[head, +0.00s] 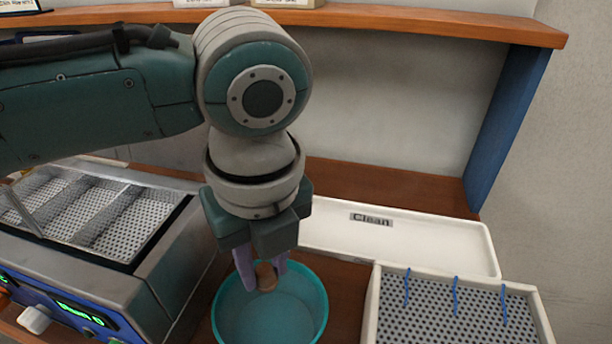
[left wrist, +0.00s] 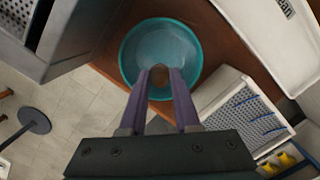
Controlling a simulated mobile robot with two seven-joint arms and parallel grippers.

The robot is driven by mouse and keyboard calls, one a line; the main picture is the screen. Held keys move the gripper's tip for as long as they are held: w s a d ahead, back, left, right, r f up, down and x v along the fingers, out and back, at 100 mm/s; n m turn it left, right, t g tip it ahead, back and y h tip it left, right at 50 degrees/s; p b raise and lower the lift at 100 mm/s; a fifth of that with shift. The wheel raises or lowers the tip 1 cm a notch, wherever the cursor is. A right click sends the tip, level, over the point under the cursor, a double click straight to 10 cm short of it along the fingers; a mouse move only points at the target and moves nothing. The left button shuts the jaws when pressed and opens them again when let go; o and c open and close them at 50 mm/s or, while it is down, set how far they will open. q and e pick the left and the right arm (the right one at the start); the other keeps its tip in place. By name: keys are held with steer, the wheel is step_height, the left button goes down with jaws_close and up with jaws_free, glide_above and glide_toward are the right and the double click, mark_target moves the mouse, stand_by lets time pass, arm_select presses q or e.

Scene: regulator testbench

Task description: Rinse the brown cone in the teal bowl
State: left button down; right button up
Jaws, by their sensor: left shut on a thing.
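The brown cone (head: 265,277) is held between the purple fingers of my left gripper (head: 261,275), which is shut on it. The teal bowl (head: 270,318) stands on the brown bench below, and the cone is over its back part in the head view. In the left wrist view the cone (left wrist: 159,74) shows between the fingertips, in front of the bowl (left wrist: 133,47). I cannot tell for sure whether the cone touches what is in the bowl. The fingers hide part of the cone. My right gripper is not in view.
A metal machine with perforated baskets (head: 92,210) stands left of the bowl. A white tray labelled "Clean" (head: 440,240) lies behind right. A white-rimmed perforated rack (head: 455,312) with blue hooks is at the right. A wooden shelf (head: 420,22) runs above.

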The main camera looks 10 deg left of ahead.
mark_target(267, 287)
arm_select(q)
step_height(267, 287, down, 4)
steer(key=b, duration=0.4)
steer(key=shift+f, duration=0.2)
steer(key=shift+f+b, duration=1.85)
steer(key=shift+f, duration=1.1)
steer(key=shift+r+p, duration=0.45)
steer(key=shift+p, duration=0.25)
steer(key=shift+f, duration=0.4)
steer(key=shift+r+p, duration=0.4)
steer(key=shift+p, duration=0.1)
steer(key=shift+f, duration=0.4)
step_height(267, 287, up, 8)
steer(key=p, duration=0.7)
steer(key=shift+f+p, duration=0.25)
steer(key=shift+p, duration=0.1)
